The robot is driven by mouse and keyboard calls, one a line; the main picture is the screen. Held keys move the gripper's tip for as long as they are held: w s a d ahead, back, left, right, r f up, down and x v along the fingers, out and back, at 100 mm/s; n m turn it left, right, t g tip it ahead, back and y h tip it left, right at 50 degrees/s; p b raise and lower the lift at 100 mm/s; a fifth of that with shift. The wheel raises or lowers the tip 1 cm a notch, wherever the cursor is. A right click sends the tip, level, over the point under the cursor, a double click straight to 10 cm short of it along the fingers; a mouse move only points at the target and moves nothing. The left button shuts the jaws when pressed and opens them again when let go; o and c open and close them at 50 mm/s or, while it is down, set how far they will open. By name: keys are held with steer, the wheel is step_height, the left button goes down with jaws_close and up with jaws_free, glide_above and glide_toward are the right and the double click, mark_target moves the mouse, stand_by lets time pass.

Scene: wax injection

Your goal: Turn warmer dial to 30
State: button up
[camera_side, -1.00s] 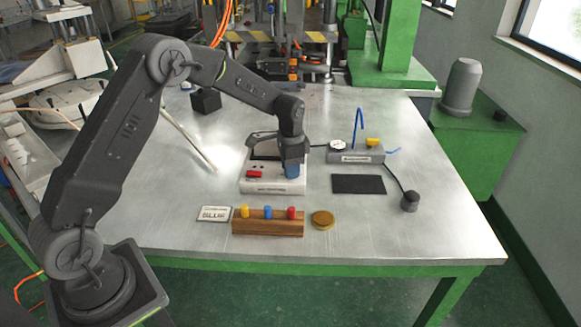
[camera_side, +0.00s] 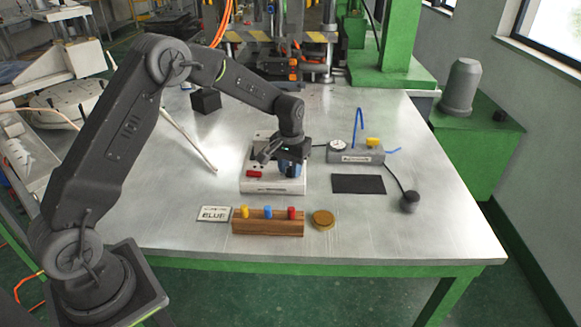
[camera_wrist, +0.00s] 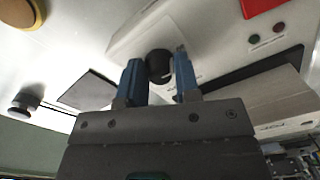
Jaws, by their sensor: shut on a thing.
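The white warmer box (camera_side: 262,186) sits on the metal table, with a red part (camera_side: 254,174) on its left. My gripper (camera_side: 289,170) points down over the box's right side. In the wrist view my two blue fingers (camera_wrist: 158,78) are shut on the black dial (camera_wrist: 158,64), one on each side. In the side view the fingers hide the dial. The scale marks are too small to read.
In front of the warmer are a wooden block (camera_side: 268,228) with yellow, blue and red pegs, a "BLUE" card (camera_side: 213,214) and a gold disc (camera_side: 323,220). To the right are a grey fixture (camera_side: 345,156) with a gauge and blue tube, a black mat (camera_side: 358,184) and a black bulb (camera_side: 409,202).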

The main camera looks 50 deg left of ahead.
mark_target(290, 168)
steer(key=shift+n, duration=0.6)
steer(key=o, duration=0.9)
step_height(290, 168, up, 14)
steer(key=shift+f, duration=0.1)
